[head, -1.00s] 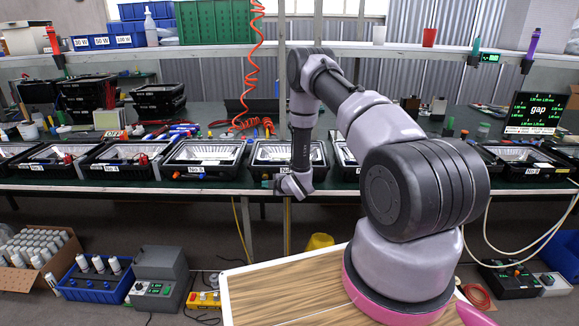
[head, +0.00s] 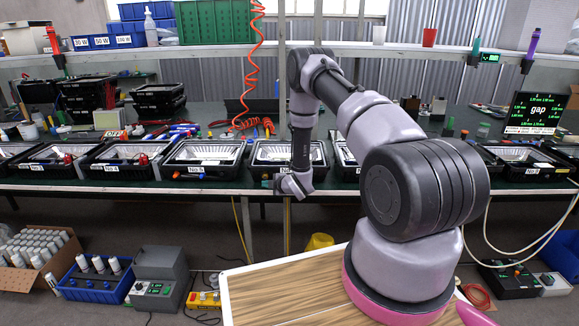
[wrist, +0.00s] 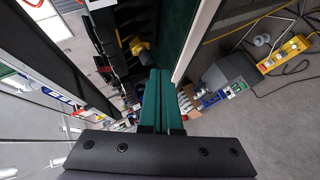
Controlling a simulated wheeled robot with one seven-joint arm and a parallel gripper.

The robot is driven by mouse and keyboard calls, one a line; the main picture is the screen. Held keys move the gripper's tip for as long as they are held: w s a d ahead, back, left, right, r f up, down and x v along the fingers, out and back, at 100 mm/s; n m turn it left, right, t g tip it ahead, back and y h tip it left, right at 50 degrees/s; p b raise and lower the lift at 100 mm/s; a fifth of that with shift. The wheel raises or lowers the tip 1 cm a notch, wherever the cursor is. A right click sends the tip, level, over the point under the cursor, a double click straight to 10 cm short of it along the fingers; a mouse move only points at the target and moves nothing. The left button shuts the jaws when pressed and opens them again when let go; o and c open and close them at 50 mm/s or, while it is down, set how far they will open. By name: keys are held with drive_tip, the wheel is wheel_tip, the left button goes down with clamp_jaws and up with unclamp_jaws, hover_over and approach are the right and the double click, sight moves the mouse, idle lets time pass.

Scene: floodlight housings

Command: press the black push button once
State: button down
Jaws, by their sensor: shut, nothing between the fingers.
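I cannot pick out the black push button for certain in either view. A yellow control box (head: 203,300) with small coloured buttons sits on the floor at the lower left, and it also shows in the wrist view (wrist: 284,54). Its buttons are too small to tell apart. A small grey box (head: 553,284) with a dark spot on top lies on the floor at the far right. My gripper (head: 268,183) is at the bench's front edge, below a floodlight housing. In the wrist view its two green fingers (wrist: 160,98) are together, with nothing between them.
Floodlight housings (head: 203,157) stand in a row along the bench front. A coiled orange hose (head: 254,60) hangs behind them. A grey device (head: 158,275) and a blue crate (head: 75,287) of white bottles stand on the floor. A wooden top (head: 290,287) lies below my arm.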

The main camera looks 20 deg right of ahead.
drive_tip(key=shift+w+d, duration=0.15)
drive_tip(key=shift+w, duration=0.4)
idle(0.4)
drive_tip(key=shift+s, duration=0.6)
drive_tip(key=s+a, duration=0.2)
drive_tip(key=s, duration=0.3)
drive_tip(key=shift+s, duration=0.35)
drive_tip(key=shift+a, duration=0.1)
